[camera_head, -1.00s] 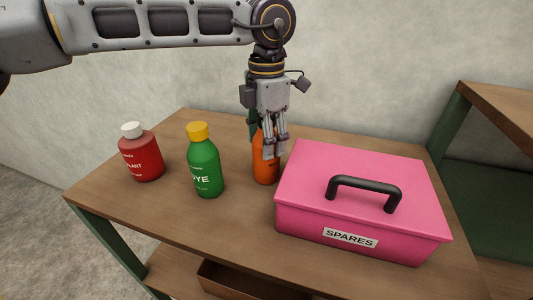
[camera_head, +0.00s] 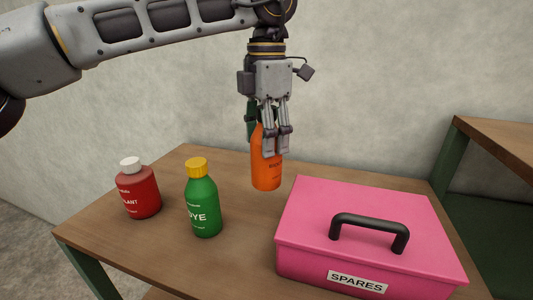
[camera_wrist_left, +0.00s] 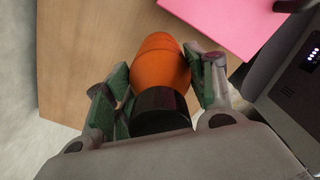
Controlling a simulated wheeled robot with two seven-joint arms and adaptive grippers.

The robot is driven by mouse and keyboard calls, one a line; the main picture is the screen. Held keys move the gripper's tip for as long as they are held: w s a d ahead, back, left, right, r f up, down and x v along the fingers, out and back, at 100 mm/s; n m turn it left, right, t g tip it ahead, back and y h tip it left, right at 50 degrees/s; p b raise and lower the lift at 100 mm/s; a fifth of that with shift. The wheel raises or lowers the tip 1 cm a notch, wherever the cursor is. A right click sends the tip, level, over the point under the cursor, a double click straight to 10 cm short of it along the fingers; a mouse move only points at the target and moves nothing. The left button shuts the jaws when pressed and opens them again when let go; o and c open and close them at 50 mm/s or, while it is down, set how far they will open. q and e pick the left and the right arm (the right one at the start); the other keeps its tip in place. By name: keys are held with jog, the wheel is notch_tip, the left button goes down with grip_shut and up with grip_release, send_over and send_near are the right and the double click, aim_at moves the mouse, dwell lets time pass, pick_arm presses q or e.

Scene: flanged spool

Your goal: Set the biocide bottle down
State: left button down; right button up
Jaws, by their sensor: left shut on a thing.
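The orange bottle (camera_head: 266,172), which I take to be the biocide bottle, is upright in my left gripper (camera_head: 276,142). The gripper points down, with its fingers shut around the bottle's upper part. Fingers hide part of its label. The bottle appears raised a little above the wooden table (camera_head: 246,225). In the left wrist view the orange body (camera_wrist_left: 160,62) and dark cap (camera_wrist_left: 160,108) sit between the two green-padded fingers (camera_wrist_left: 163,88). My right gripper is not in view.
A green dye bottle (camera_head: 203,208) and a red bottle with a white cap (camera_head: 138,195) stand to the left. A pink spares box (camera_head: 310,215) with a black handle is at the right. Bare tabletop lies between the green bottle and the box. A wall is behind.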

pick_arm(q)
jog(key=shift+r, duration=0.55)
dwell(0.4)
jog(key=shift+r, duration=0.15)
jog(key=shift+r+p, duration=1.45)
jog(key=shift+r, duration=1.2)
jog(key=shift+r+p, duration=0.3)
jog(key=shift+r, duration=0.35)
